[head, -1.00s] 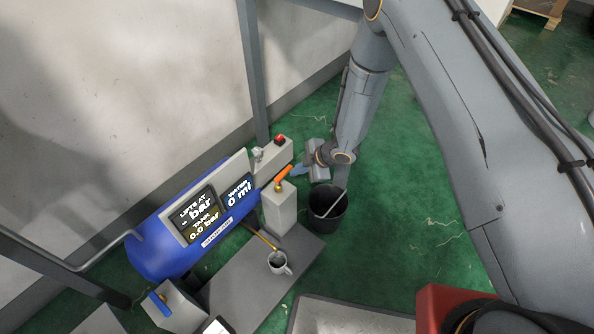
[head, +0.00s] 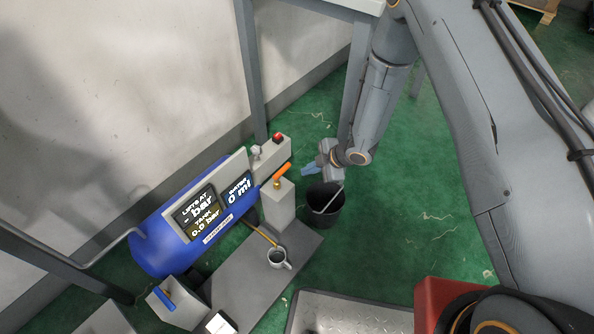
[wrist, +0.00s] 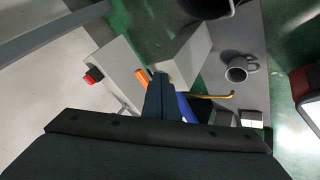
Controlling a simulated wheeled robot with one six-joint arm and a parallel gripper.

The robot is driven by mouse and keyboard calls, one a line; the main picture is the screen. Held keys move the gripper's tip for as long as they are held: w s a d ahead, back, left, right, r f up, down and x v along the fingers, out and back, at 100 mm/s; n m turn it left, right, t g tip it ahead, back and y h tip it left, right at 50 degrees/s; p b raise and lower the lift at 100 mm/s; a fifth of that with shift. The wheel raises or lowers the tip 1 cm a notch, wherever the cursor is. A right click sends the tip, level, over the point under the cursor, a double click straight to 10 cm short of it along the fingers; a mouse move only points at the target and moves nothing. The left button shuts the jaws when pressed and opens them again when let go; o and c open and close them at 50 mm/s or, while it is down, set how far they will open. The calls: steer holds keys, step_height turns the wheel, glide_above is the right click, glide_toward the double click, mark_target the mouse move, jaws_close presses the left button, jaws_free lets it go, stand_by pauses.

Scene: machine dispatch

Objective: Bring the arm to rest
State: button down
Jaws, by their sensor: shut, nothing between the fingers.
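My gripper (head: 312,169) is above the black bucket, to the right of the orange valve handle (head: 283,172), with a visible gap between them. Its blue fingers are together and hold nothing. In the wrist view my gripper's fingers (wrist: 160,98) point toward the grey valve block, with the orange handle (wrist: 141,76) just left of them. My arm reaches down from the upper right of the head view.
A blue tank (head: 160,248) with display panels stands at left. A white cup (head: 279,259) sits under a brass spout on a grey plate (head: 250,293). A black bucket (head: 325,212) stands on the green floor. A red button (head: 277,137) tops a grey box. Floor right of the bucket is clear.

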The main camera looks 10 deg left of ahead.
steer(key=w+d+r+m+t+h, duration=0.1)
steer(key=d+r+m+h, duration=0.3)
steer(key=d+r, duration=0.75)
steer(key=w+d+r+m+t+h, duration=0.2)
steer(key=d+r+m, duration=0.6)
steer(key=r, duration=0.7)
steer(key=s+d+r+m+g+p, duration=0.15)
steer(key=s+r+m, duration=0.3)
steer(key=s, duration=0.45)
steer(key=s+d+r+m+g+b, duration=0.1)
steer(key=s+d+r+m+g, duration=0.15)
steer(key=s+r, duration=0.45)
steer(key=s+d+r+m+g+p, duration=0.1)
steer(key=s+d+r+m, duration=0.2)
steer(key=s, duration=0.7)
step_height(320, 180, up, 6)
steer(key=s+d+m+h+p, duration=0.1)
steer(key=d+p, duration=0.1)
steer(key=p, duration=0.9)
steer(key=shift+d+m, duration=0.35)
steer(key=shift+m, duration=0.05)
